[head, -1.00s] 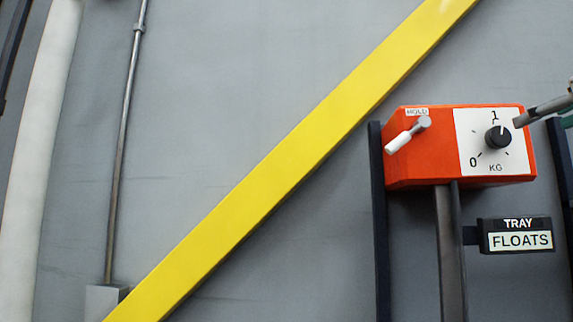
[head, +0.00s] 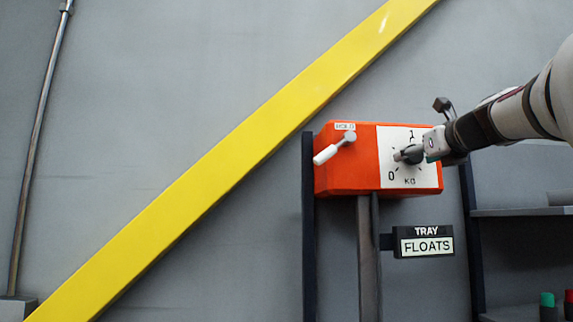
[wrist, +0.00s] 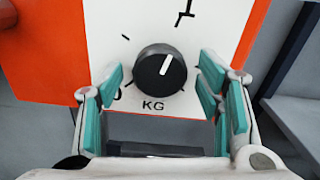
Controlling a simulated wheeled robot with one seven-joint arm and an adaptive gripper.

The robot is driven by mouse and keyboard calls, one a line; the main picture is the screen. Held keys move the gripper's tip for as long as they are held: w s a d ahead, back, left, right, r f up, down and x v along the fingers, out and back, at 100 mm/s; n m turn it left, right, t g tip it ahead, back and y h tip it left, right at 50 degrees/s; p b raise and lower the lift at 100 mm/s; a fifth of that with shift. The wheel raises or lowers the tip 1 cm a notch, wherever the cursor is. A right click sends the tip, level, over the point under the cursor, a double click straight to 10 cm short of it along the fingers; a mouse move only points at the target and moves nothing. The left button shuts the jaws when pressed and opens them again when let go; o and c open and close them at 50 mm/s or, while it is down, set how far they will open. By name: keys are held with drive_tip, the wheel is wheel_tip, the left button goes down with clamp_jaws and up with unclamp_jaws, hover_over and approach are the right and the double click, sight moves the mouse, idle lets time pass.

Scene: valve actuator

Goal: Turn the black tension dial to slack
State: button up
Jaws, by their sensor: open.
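The black tension dial (wrist: 158,72) sits on a white scale plate (wrist: 105,35) marked 0, 1 and KG. Its white pointer line points up and slightly right in the wrist view. The plate is on the front of an orange box (head: 346,172). My gripper (wrist: 162,82) is open, with teal-padded fingers to the left and right of the dial and a visible gap on each side. In the head view my gripper (head: 418,153) is at the plate from the right and covers much of the dial.
A white-handled HOLD lever (head: 332,152) is on the box's left. A TRAY FLOATS sign (head: 424,242) hangs below. A dark upright (head: 309,235) stands left of the post. A shelf (head: 525,211) is at right, with green (head: 547,300) and red containers low down. A yellow beam (head: 220,165) crosses the wall.

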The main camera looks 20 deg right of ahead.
drive_tip(key=c, duration=1.2)
drive_tip(key=shift+o, duration=0.2)
drive_tip(key=shift+n, duration=0.3)
drive_tip(key=shift+n+b, duration=3.8)
drive_tip(key=shift+n, duration=10.3)
